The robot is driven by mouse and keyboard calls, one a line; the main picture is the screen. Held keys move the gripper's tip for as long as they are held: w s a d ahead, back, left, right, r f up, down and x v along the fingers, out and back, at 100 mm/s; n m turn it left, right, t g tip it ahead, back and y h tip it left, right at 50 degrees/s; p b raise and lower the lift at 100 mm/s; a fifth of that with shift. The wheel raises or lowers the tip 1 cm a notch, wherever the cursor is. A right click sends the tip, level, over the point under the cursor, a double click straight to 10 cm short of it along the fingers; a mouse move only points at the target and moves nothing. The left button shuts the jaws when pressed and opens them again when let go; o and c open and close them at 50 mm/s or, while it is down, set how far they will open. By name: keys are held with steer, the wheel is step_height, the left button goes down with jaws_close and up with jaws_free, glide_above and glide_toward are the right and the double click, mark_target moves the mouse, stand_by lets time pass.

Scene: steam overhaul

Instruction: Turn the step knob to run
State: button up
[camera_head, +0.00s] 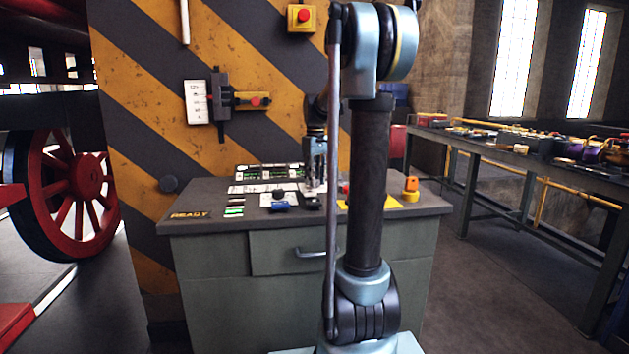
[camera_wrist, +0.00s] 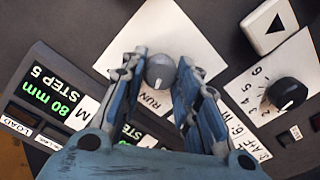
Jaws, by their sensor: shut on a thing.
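The grey round knob (camera_wrist: 159,72) sits on a white plate marked RUN in the wrist view. I take it for the step knob; its pointer line is hard to read. My gripper (camera_wrist: 160,78) has one finger on each side of the knob and is shut on it. The RUN lettering shows between the fingers, below the knob; part of the plate is hidden by the fingers. In the head view my gripper (camera_head: 315,187) points straight down onto the desk panel, and the knob cannot be made out there.
A black numbered knob (camera_wrist: 287,93) and a white arrow block (camera_wrist: 268,24) lie to the right. A green display (camera_wrist: 62,98) reads 80 mm, STEP 5. The grey desk (camera_head: 210,240) stands against a striped wall, with an orange-topped button (camera_head: 410,185) at its right.

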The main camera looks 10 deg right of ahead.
steer(key=shift+n, duration=0.4)
steer(key=o, duration=1.1)
steer(key=shift+c, duration=0.2)
steer(key=shift+r, duration=0.15)
step_height(320, 180, up, 12)
steer(key=shift+f, duration=0.2)
